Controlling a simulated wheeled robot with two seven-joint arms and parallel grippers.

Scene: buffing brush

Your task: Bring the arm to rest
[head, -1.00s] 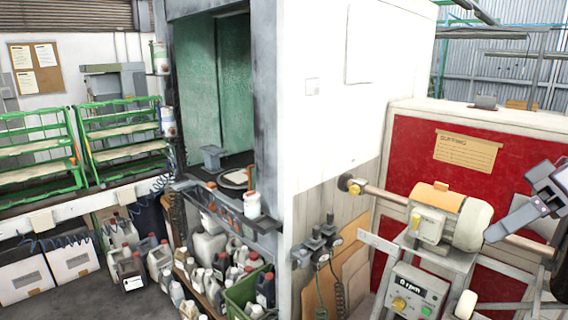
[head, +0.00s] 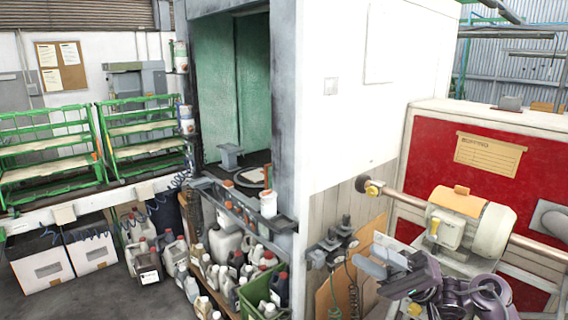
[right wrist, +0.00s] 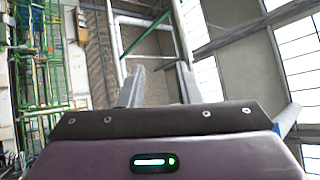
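My right gripper (head: 378,261) shows at the lower right of the head view, with my dark purple wrist and arm behind it. It is in front of the buffing machine's stand and hides most of the control box there. In the right wrist view, the two grey fingers of the right gripper (right wrist: 160,72) stand apart with nothing between them. The fingers point at the far walls and roof frames. The buffing machine (head: 470,220) has a cream motor and a shaft running to both sides. My left gripper is in neither view.
A red panel (head: 440,150) stands behind the machine. A white booth wall (head: 345,110) is to its left, with dark fittings (head: 332,245) low on it. Several bottles (head: 225,243) and a green crate (head: 252,298) stand below the booth. Open floor (head: 110,295) shows at lower left.

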